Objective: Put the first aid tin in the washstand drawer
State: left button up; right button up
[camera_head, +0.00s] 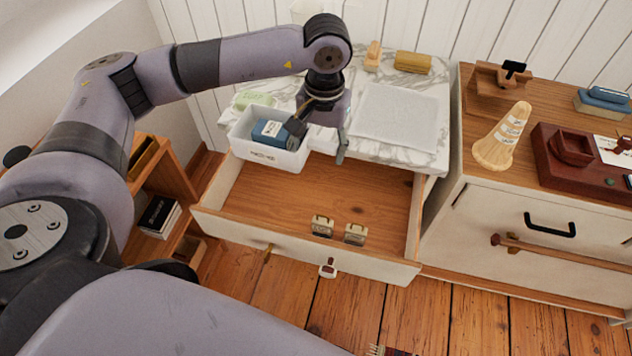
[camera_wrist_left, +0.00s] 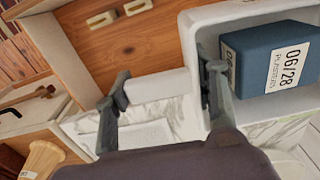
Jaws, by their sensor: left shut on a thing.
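The first aid tin appears to be the white open box (camera_head: 262,155) with dark lettering on its front, at the washstand's front left edge. A blue plasters box (camera_head: 270,133) lies in it, marked 06/28 in the left wrist view (camera_wrist_left: 270,58). My left gripper (camera_head: 325,145) is shut on the tin's white right end piece, which shows between the fingers in the left wrist view (camera_wrist_left: 158,91). The washstand drawer (camera_head: 330,192) is pulled open below; the tin overlaps its back left corner. Whether the tin touches anything below is unclear. My right gripper is out of view.
Two small labelled blocks (camera_head: 355,234) lie near the drawer's front; its middle is clear.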

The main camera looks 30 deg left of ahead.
pick_arm(q)
jog(key=w+a+f, duration=0.2)
jog(key=w+f, duration=0.1)
send_over(319, 200)
jog(key=shift+n, duration=0.4)
notch_tip(319, 200, down, 14)
jog(key=shift+d+r, duration=0.1)
notch_tip(319, 200, down, 5)
jog(key=shift+f, duration=0.1)
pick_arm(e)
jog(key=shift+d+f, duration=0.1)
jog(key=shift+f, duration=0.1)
pick_arm(q)
jog(key=shift+f, duration=0.1)
jog(key=o, duration=1.5)
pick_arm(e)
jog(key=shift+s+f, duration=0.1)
